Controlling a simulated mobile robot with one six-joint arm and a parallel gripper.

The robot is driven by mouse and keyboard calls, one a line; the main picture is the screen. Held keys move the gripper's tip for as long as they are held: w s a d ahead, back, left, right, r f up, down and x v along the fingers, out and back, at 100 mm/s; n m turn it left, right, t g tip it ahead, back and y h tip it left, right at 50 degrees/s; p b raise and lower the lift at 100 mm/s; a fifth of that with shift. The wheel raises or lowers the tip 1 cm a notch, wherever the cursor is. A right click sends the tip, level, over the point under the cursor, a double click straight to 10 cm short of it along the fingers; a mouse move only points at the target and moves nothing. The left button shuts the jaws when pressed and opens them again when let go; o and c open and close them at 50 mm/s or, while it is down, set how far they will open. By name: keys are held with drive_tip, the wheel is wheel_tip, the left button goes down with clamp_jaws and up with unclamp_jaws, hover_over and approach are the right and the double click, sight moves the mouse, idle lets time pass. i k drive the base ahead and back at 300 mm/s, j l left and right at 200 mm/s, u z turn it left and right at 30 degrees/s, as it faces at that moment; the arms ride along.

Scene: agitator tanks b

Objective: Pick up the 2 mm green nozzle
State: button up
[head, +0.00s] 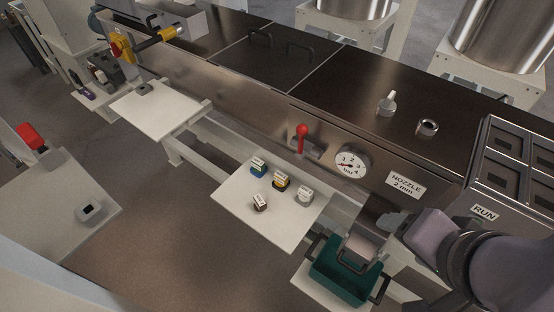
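No nozzle that I can clearly tell as green shows in the head view. Several small nozzle blocks with white labelled tops stand on a white shelf (238,212): a blue one (258,171), a yellow one (281,181), a pale grey one (305,194) and a brown one (260,204) nearer the front. Their labels are too small to read. My gripper (356,264) seems to be over the green bin at lower right, apart from the nozzles. Its fingers are dark and hard to tell from the bin's handles, so its opening is unclear.
The dark green bin (338,283) with black handles sits on a low white shelf. Behind the nozzle shelf, the machine front carries a red lever (302,133), a pressure gauge (352,162) and a "NOZZLE 2 mm" sign (405,184). Another white shelf (160,112) stands left.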

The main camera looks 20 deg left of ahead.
sight(259, 165)
drive_tip(key=u, duration=1.25)
drive_tip(key=i+l+u, duration=0.1)
drive_tip(key=i+u, duration=0.15)
drive_tip(key=i+l+u, duration=0.25)
drive_tip(key=j, duration=0.1)
